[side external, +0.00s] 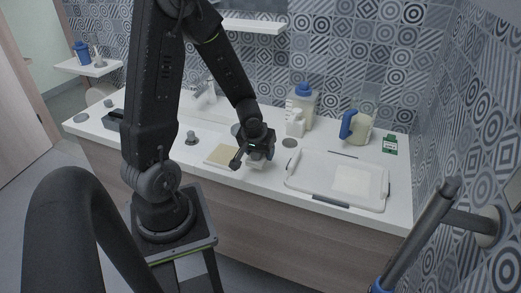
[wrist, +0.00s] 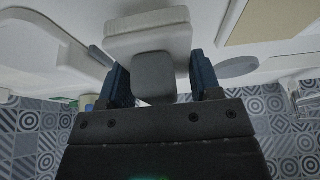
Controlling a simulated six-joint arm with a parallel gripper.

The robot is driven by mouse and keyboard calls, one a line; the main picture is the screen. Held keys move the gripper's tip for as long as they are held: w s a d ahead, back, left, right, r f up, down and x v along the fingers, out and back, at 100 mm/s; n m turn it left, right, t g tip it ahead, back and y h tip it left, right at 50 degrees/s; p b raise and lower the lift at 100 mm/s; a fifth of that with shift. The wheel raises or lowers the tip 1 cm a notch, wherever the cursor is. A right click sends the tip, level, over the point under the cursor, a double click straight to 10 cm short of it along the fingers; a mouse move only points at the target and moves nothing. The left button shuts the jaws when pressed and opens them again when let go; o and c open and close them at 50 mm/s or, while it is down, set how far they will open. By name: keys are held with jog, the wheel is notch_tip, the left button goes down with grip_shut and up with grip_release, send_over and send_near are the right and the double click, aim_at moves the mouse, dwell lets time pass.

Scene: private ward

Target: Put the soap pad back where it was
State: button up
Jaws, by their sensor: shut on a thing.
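The soap pad (wrist: 150,38) is a pale, thick block with a grey rounded part (wrist: 153,78) on the near side, as the wrist view shows. My gripper (wrist: 154,68) has its two blue fingers on either side of the grey part and is shut on it. In the side view my gripper (side external: 261,157) is low over the counter, between the tan mat (side external: 220,156) and the white tray (side external: 300,181). A pale edge of the pad (side external: 257,166) shows below it; most is hidden. I cannot tell whether the pad touches the counter.
The white tray, with a pale square (side external: 355,179) on it, lies on the right of the counter (side external: 400,210). Behind stand a white bottle (side external: 295,123), a blue-capped container (side external: 304,101) and a blue-handled jug (side external: 358,128). A small grey knobbed object (side external: 191,138) stands left of the mat.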

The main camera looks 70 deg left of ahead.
aim_at(260, 159)
jog(key=shift+f, duration=1.35)
jog(key=shift+f, duration=0.2)
jog(key=o, duration=0.9)
jog(key=shift+r, duration=0.2)
jog(key=v, duration=1.1)
jog(key=shift+d+r, duration=0.1)
jog(key=shift+r, duration=0.2)
jog(key=s+d+r+m+t+h, duration=0.1)
jog(key=s+d+r+m, duration=0.1)
jog(key=d+r+m, duration=0.2)
jog(key=s+d+r+m+t+h, duration=0.1)
jog(key=s+d+r+m+h, duration=0.1)
jog(key=d+r+m, duration=0.3)
jog(key=s+d+r, duration=0.1)
jog(key=d+r, duration=0.3)
jog(key=d, duration=0.3)
jog(key=shift+s+d, duration=0.25)
jog(key=shift+s, duration=0.05)
